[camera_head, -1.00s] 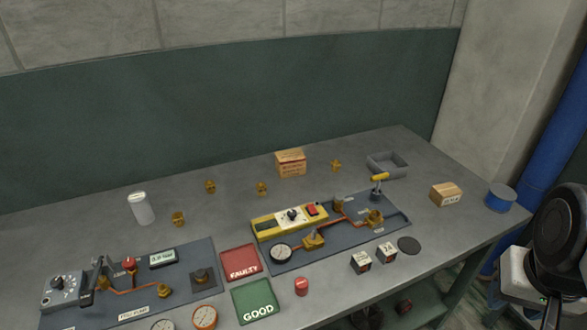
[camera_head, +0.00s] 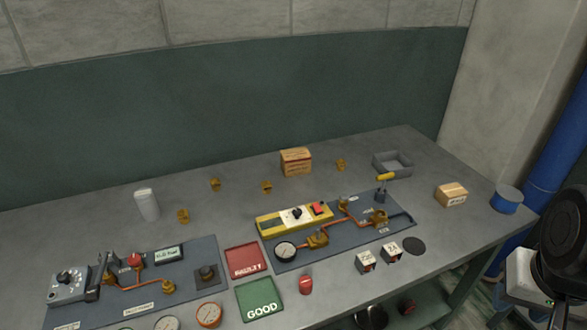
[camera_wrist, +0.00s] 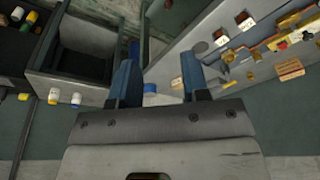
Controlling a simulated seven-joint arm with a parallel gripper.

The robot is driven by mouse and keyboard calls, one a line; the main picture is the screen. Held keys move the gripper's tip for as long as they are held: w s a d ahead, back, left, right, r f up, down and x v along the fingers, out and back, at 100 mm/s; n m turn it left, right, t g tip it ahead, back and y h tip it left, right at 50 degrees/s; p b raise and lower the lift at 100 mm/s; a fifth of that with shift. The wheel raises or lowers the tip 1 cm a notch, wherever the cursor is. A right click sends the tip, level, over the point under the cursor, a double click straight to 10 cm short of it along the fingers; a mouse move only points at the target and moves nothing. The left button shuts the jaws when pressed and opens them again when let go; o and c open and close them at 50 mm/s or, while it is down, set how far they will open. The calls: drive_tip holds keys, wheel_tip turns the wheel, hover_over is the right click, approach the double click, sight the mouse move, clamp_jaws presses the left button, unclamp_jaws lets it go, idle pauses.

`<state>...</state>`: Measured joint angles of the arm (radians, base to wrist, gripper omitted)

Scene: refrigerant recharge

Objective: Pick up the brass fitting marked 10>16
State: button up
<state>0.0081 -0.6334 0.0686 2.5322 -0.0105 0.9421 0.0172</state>
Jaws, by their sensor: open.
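Several small brass fittings stand loose at the back of the bench in the head view: one at left (camera_head: 183,215), one further back (camera_head: 215,184), one in the middle (camera_head: 266,186) and one right of the cardboard box (camera_head: 340,164). Their markings are too small to read, so I cannot tell which is 10>16. My gripper (camera_wrist: 158,62) shows in the wrist view with its two blue fingers apart and nothing between them. It is away from the fittings, off the bench's right side. The head view does not show its fingers.
The bench holds a cardboard box (camera_head: 296,162), a white canister (camera_head: 147,205), a grey open tray (camera_head: 392,164), a red tray (camera_head: 245,261), a green tray (camera_head: 261,299) and two panels with gauges and pipes. A small box (camera_head: 452,195) and a blue cylinder (camera_head: 507,200) stand at right.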

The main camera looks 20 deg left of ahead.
drive_tip(key=o, duration=0.4)
drive_tip(key=shift+o, duration=0.2)
